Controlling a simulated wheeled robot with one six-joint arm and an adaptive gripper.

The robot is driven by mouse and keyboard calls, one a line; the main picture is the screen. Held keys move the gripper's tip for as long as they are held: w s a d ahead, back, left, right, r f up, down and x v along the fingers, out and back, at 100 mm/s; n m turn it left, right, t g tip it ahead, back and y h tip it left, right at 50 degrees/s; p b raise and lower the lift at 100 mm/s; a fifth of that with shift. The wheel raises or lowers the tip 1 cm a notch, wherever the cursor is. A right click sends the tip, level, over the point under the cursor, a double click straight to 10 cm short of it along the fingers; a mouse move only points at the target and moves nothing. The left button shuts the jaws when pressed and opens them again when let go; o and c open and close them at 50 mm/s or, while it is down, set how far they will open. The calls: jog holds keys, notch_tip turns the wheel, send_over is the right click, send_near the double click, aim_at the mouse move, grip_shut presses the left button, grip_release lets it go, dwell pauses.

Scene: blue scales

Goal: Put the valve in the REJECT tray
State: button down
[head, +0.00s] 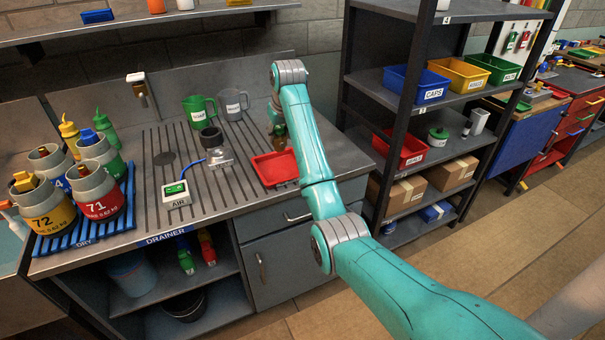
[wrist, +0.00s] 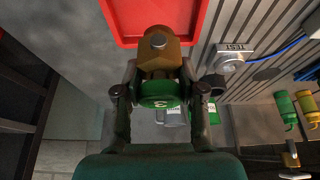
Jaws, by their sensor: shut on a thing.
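The valve (wrist: 160,52), a brass body with a round green part, sits between the two fingers of my gripper (wrist: 160,92) in the wrist view. My gripper is shut on it. In the head view the valve (head: 276,116) shows only in part beside my teal arm, which hides most of the gripper. A red tray (head: 262,172) lies on the right end of the drainer, partly behind my arm. In the wrist view the red tray (wrist: 118,38) is at the top, with the brass end of the valve overlapping its edge. I see no REJECT label on it.
A grey test fixture (head: 219,157) with a blue hose stands left of the tray. Green (head: 196,110) and grey (head: 235,105) jugs stand behind. Labelled bottles sit on a blue rack (head: 80,232) at left. A dark shelf unit (head: 405,110) with coloured bins stands close on the right.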

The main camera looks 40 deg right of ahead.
aim_at(283, 146)
jog(key=f, duration=0.5)
jog(key=shift+s+d+f, duration=0.3)
jog(key=shift+s+f, duration=0.1)
jog(key=shift+w+f, duration=0.1)
jog(key=shift+f, duration=2.05)
jog(key=shift+f, duration=0.1)
jog(key=c, duration=0.7)
grip_release()
jog(key=v, duration=1.2)
jog(key=shift+a, duration=0.1)
